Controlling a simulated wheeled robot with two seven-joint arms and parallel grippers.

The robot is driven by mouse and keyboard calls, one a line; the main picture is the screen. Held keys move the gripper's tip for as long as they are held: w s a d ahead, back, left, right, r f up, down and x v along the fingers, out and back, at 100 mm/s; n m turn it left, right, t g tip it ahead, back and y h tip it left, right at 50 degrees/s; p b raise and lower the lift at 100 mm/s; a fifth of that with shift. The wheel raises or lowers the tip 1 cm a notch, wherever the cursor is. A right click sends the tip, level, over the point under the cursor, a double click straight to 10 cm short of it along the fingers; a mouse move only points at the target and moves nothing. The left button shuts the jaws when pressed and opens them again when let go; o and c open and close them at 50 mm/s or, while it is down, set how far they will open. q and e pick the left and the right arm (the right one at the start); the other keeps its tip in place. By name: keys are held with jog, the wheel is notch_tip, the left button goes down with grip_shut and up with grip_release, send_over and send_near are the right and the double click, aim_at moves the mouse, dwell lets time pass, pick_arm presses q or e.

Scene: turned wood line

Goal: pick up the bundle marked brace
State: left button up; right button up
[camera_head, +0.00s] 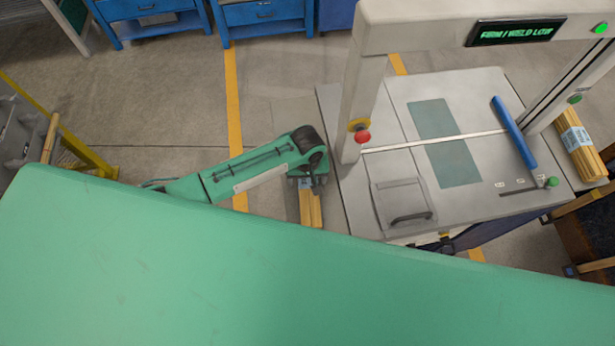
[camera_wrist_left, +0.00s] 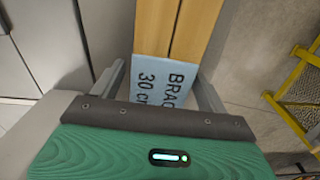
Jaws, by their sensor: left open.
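The bundle marked brace (camera_wrist_left: 166,75) is a set of pale wooden strips wrapped by a light blue label reading "BRAC…" and "30 c…"; the label's edge is hidden behind my gripper. In the head view its strips (camera_head: 311,209) show just beyond my left gripper (camera_head: 305,184), beside the machine's left side. In the left wrist view my left gripper (camera_wrist_left: 160,84) is open, with one finger on each side of the labelled part. I cannot tell whether the fingers touch it. My right gripper is not in view.
A pale machine table (camera_head: 470,90) with an upright frame stands just right of the bundle. Another banded wood bundle (camera_head: 578,143) lies at its far right. Blue drawer units (camera_head: 262,14) stand at the back. A yellow-edged rack (camera_head: 75,150) is at left. Floor behind the arm is clear.

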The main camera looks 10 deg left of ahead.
pick_arm(q)
jog(key=shift+f, duration=0.2)
jog(key=c, duration=1.4)
jog(key=shift+r, duration=0.15)
